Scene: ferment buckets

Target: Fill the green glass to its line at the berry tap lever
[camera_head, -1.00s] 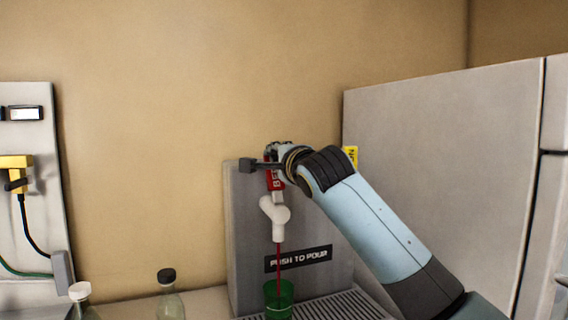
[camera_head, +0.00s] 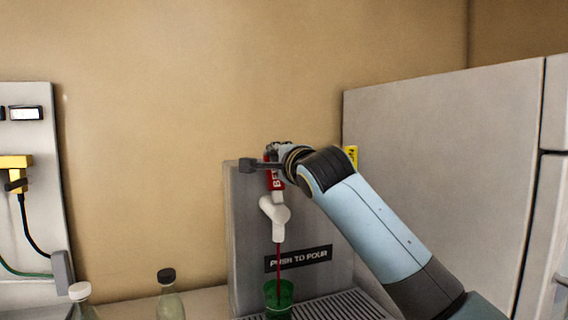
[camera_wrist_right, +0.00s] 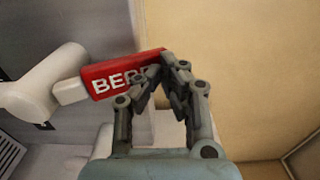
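The green glass (camera_head: 279,302) stands upright on the drip tray under the white berry tap (camera_head: 274,216). A thin red stream (camera_head: 279,260) runs from the spout into it. Its lower part is cut off by the picture edge, and I cannot make out its line or exact level. The red berry lever (camera_head: 275,180) also shows in the right wrist view (camera_wrist_right: 108,76). My right gripper (camera_head: 272,150) is at the lever's top end. In the wrist view its fingers (camera_wrist_right: 162,74) are closed together against the lever, covering part of its lettering. My left gripper is out of view.
The grey dispenser (camera_head: 245,230) carries a "push to pour" sign (camera_head: 298,259) and a slatted drip tray (camera_head: 345,305). Bottles (camera_head: 170,302) stand left of it. A large grey cabinet (camera_head: 440,150) stands at the right. A panel with a yellow plug (camera_head: 15,163) is at the left.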

